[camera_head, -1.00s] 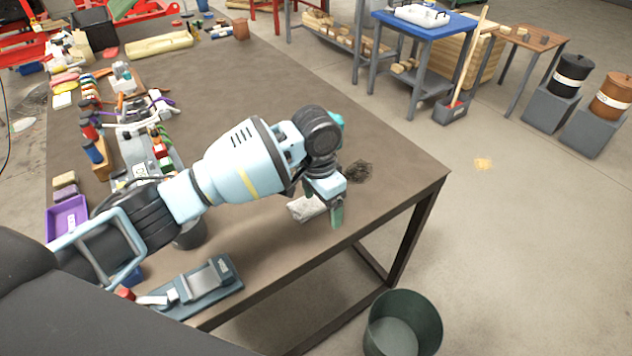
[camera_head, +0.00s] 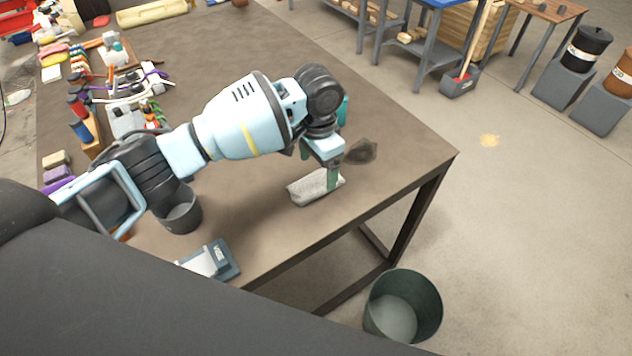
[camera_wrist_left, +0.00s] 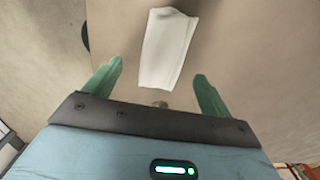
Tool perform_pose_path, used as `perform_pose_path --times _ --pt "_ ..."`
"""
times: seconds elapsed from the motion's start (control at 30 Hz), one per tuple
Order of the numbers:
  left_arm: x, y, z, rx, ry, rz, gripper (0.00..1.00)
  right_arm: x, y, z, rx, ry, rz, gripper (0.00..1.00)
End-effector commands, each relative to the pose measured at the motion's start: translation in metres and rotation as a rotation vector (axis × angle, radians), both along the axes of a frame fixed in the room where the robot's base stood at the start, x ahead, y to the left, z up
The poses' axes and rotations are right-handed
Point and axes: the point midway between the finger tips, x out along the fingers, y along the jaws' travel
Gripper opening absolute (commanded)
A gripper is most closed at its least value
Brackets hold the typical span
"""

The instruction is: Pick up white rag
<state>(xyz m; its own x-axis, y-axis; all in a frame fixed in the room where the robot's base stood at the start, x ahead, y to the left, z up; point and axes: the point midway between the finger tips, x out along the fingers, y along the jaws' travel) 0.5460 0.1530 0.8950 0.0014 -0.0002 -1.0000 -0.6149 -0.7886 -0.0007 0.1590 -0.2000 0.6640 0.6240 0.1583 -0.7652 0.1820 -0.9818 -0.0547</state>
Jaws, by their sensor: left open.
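The white rag (camera_head: 306,190) lies flat on the brown workbench (camera_head: 270,225) near its front edge, as a narrow folded strip. In the left wrist view the rag (camera_wrist_left: 167,45) lies beyond the fingertips, roughly between their lines. My left gripper (camera_head: 333,178) points down over the right end of the rag, and a green finger covers part of it. I cannot tell the exact height of the fingertips above the rag. My right gripper is not in view.
A dark patch (camera_head: 362,152) lies on the bench just beyond the rag. A green bin (camera_head: 432,305) stands on the floor below the edge. Bottles and tools crowd the bench's left side.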

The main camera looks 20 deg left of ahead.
Motion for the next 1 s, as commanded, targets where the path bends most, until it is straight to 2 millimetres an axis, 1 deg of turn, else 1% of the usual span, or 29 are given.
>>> perform_pose_path --times 0.03,0.2,0.3,0.4,0.63,1.0 --pt "0.000 0.002 -0.008 0.002 0.004 0.001 0.83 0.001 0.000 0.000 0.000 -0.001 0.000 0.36" --pt "0.001 0.005 -0.033 0.002 0.005 0.001 0.83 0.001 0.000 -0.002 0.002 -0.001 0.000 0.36" --pt "0.001 0.005 -0.043 0.002 0.004 0.000 0.83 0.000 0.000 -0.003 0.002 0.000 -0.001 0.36" --pt "0.002 0.005 -0.048 0.001 0.002 0.000 0.83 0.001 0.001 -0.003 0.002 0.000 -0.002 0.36" --pt "0.002 0.005 -0.048 0.000 0.000 -0.001 0.83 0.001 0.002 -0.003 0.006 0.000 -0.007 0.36" --pt "0.002 0.005 -0.048 0.000 0.000 -0.001 0.35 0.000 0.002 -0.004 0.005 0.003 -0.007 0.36"
